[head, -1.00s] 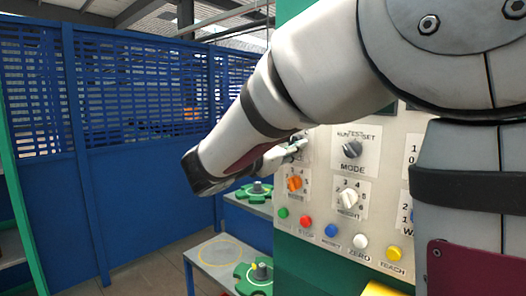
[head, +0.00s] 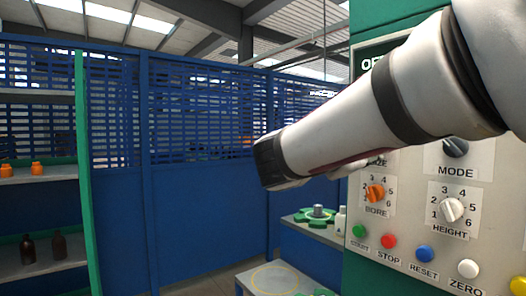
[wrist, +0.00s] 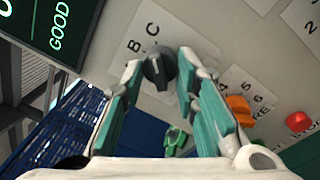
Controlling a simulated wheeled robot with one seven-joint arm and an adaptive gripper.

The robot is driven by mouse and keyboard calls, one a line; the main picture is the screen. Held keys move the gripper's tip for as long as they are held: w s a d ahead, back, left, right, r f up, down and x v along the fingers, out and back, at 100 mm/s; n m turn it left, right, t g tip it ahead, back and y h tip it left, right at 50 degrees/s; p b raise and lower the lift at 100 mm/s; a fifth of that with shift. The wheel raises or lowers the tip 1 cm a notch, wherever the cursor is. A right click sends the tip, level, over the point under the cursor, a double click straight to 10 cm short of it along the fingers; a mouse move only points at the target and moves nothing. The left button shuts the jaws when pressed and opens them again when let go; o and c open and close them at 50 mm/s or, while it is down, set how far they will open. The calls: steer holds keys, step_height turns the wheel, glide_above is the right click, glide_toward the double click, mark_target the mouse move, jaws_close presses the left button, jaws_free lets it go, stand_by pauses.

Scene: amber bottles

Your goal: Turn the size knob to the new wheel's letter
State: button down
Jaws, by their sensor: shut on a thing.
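The size knob (wrist: 158,68) is dark, with a pale pointer line, and sits on the grey panel in the wrist view. The letters B (wrist: 135,46) and C (wrist: 152,30) show beside it; the pointer faces roughly toward C. My gripper (wrist: 160,72) has its fingers on both sides of the knob, shut on it. In the head view my forearm hides the knob and gripper; only part of the SIZE label shows. A green toothed wheel (head: 316,216) with a grey hub lies on the upper shelf beside the machine.
Below my arm are the orange bore knob (head: 375,193), white height knob (head: 451,209) and several coloured buttons, including the red stop button (head: 389,241). The dark mode knob (head: 455,147) is close to my arm. A rack (head: 40,182) with bottles stands left, before a blue partition (head: 205,215).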

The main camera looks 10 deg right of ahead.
stand_by(0.3)
steer(key=c, duration=1.2)
jaws_free()
steer(key=shift+c, duration=0.2)
steer(key=shift+a, duration=0.1)
steer(key=v, duration=1.1)
steer(key=shift+s+a, duration=0.25)
steer(key=shift+a, duration=0.1)
steer(key=shift+f, duration=0.1)
